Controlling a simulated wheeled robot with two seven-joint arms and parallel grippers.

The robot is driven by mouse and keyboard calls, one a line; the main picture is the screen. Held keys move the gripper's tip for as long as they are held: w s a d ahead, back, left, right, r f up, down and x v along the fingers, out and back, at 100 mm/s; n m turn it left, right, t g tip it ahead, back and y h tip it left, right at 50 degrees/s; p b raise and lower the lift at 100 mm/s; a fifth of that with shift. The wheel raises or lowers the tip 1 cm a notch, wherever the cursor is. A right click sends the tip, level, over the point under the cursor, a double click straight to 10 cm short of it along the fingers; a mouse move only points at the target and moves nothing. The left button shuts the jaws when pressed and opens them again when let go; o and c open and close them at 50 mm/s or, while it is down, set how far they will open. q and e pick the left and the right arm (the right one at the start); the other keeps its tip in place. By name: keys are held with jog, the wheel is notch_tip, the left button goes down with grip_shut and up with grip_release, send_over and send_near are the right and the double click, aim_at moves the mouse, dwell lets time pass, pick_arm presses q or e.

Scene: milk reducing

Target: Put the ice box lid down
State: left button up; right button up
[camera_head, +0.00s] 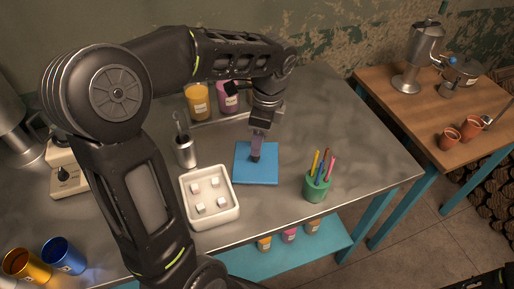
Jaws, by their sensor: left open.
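The ice box lid (257,174) is a flat blue square. It appears to lie flat on the grey metal table, right of the ice box. My left gripper (256,154) points down over the middle of the lid. Its jaws are open, and the fingertips are close around or just above the lid's centre; I cannot tell if they touch it. The white ice box (233,214) stands uncovered with several ice cubes inside. My right gripper does not show.
A green cup (316,189) with coloured sticks stands right of the lid. A metal holder (186,152) with utensils is behind the ice box. Coloured jars (198,103) stand at the back. Metal cups (64,255) are at front left. The table's right end is clear.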

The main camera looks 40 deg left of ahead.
pick_arm(q)
notch_tip(320, 180, up, 7)
jog(key=shift+w+d, duration=0.15)
jog(key=shift+d, duration=0.25)
jog(key=shift+f, duration=0.1)
